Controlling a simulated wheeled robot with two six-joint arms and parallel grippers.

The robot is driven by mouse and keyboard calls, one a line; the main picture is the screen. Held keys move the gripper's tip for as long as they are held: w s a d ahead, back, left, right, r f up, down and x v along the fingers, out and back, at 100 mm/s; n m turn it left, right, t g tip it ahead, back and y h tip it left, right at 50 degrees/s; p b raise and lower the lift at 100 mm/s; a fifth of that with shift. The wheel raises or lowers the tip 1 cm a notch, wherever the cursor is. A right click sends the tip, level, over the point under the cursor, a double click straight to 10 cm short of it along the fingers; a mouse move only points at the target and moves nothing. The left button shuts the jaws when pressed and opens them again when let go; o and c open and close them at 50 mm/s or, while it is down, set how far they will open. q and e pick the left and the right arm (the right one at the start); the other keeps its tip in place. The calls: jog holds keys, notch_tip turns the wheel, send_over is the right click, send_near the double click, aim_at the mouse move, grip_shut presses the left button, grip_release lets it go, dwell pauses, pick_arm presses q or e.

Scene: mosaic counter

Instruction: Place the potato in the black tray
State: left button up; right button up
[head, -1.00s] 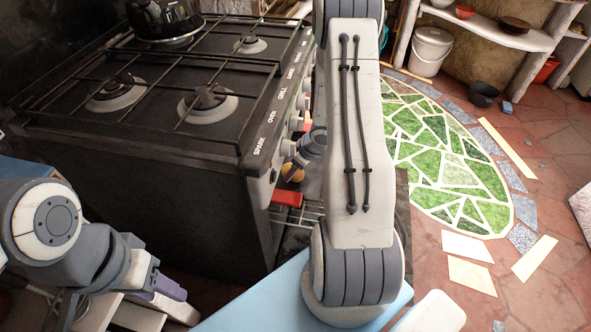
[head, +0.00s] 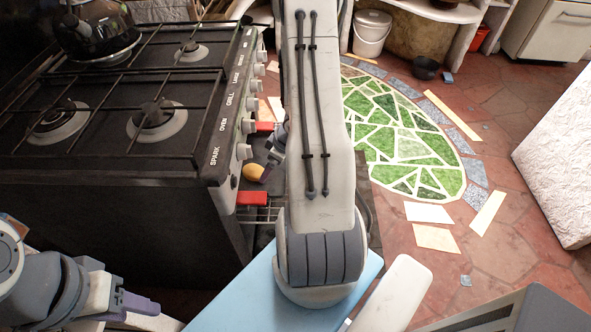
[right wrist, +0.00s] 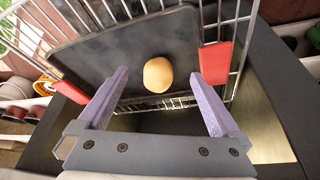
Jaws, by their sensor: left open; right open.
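The potato (right wrist: 158,75) is a yellow-tan oval that appears to lie on the black tray (right wrist: 110,60), near its front edge. It also shows in the head view (head: 253,172), just left of my right arm. The tray sits on a wire rack with red grips, by the stove front. My right gripper (right wrist: 160,77) is open, its purple fingers on either side of the potato in the picture, apart from it. In the head view my right gripper (head: 274,150) is partly hidden by my arm. My left gripper (head: 135,303) is open and empty at lower left.
The stove (head: 120,200) stands at left with a dark kettle (head: 95,32) on top. Red grips (head: 250,198) flank the tray on the wire rack (head: 258,214). A green mosaic (head: 400,135) covers the floor at right. A white bucket (head: 371,34) stands at the back.

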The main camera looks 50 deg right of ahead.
jog(key=s, duration=0.2)
jog(key=s+d, duration=0.1)
jog(key=s, duration=0.2)
jog(key=s+d, duration=0.1)
jog(key=s, duration=0.2)
jog(key=shift+d+p, duration=0.25)
jog(key=shift+p, duration=0.05)
